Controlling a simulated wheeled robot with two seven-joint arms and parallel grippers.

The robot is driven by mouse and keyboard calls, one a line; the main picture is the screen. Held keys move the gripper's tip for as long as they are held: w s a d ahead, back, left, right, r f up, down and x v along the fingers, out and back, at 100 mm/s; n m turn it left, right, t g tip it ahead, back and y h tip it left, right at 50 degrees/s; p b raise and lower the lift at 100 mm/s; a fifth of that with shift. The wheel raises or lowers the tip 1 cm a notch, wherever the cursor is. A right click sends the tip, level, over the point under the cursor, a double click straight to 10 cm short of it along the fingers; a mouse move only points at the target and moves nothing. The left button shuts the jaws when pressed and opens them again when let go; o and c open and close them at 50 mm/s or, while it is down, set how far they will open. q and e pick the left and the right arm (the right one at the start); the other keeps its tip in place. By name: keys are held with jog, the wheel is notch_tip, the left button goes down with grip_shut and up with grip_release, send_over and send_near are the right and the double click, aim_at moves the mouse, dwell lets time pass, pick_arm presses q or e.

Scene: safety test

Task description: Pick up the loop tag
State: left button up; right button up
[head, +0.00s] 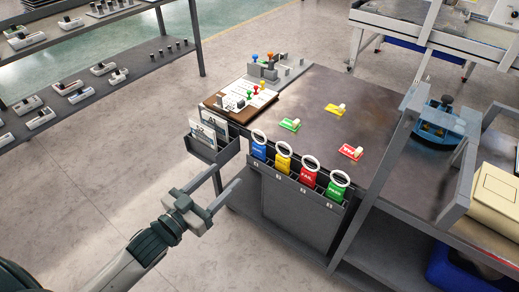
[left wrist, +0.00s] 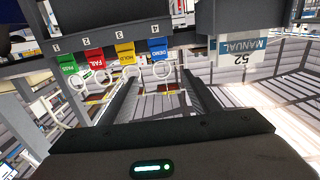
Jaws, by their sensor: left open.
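Several loop tags hang in a row of slots on the front of the grey table, each with a white ring on top: blue (head: 259,151), yellow (head: 283,162), red (head: 307,177) and green (head: 335,190). The left wrist view shows them upside down, with the blue tag (left wrist: 158,47) at the right of the row. My left gripper (head: 229,178) is open and empty, left of the rack and apart from the tags. In the left wrist view, the blue tag's ring (left wrist: 163,70) appears between the open fingers. My right gripper is not in view.
A side bin with manuals (head: 211,140) hangs just left of the tags, near my gripper. The tabletop (head: 375,105) holds flat coloured tags, a clipboard and small stamps. A grey frame post (head: 385,170) rises right of the rack.

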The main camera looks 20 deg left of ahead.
aim_at(257, 146)
pick_arm(q)
jog(key=x, duration=1.1)
jog(key=shift+w+d, duration=0.1)
jog(key=shift+w, duration=0.3)
jog(key=shift+x, duration=2.55)
jog(key=c, duration=1.1)
